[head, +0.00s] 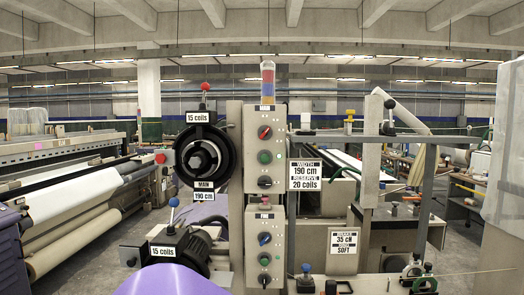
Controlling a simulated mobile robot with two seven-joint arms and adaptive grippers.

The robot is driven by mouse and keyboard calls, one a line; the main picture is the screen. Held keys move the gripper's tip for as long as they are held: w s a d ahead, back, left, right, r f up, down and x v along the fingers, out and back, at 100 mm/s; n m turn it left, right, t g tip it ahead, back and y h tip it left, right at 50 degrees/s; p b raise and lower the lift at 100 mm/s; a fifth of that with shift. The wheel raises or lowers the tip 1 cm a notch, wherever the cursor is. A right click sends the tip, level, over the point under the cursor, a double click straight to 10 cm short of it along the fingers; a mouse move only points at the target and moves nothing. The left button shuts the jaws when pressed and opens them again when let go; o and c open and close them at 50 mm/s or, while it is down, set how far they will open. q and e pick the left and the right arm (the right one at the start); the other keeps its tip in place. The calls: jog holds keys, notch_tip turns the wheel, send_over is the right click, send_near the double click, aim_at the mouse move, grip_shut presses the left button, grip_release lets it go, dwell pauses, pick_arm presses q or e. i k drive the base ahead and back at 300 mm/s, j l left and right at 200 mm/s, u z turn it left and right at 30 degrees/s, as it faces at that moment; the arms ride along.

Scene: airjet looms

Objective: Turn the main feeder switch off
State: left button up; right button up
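The MAIN control box (264,170) is on a grey upright post in the middle of the head view, under a MAIN label (265,107). It carries a red rotary switch (264,132) at the top, a green button (264,157) and a small dark knob (264,182). The red switch's handle looks slanted; its exact setting is too small to read. The main feeder (204,156), a black round unit labelled MAIN 190 cm, is just left of the box. Neither of my grippers is in view.
Below is the FINE box (264,255) with a blue switch (264,239). A lower feeder (180,247) and a purple rounded object (172,281) are at lower left. A signal light (267,78) tops the post. Label plates (305,174) and a horizontal rail stand right of the boxes.

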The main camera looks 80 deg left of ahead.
aim_at(264, 182)
jog(key=u, duration=2.55)
jog(key=i+l+u, duration=0.1)
jog(key=l, duration=0.35)
jog(key=i+l+u, duration=0.15)
jog(key=l, duration=0.25)
jog(key=i+l+u, duration=0.1)
jog(key=l, duration=0.4)
jog(key=i+l+u, duration=0.15)
jog(key=l, duration=0.3)
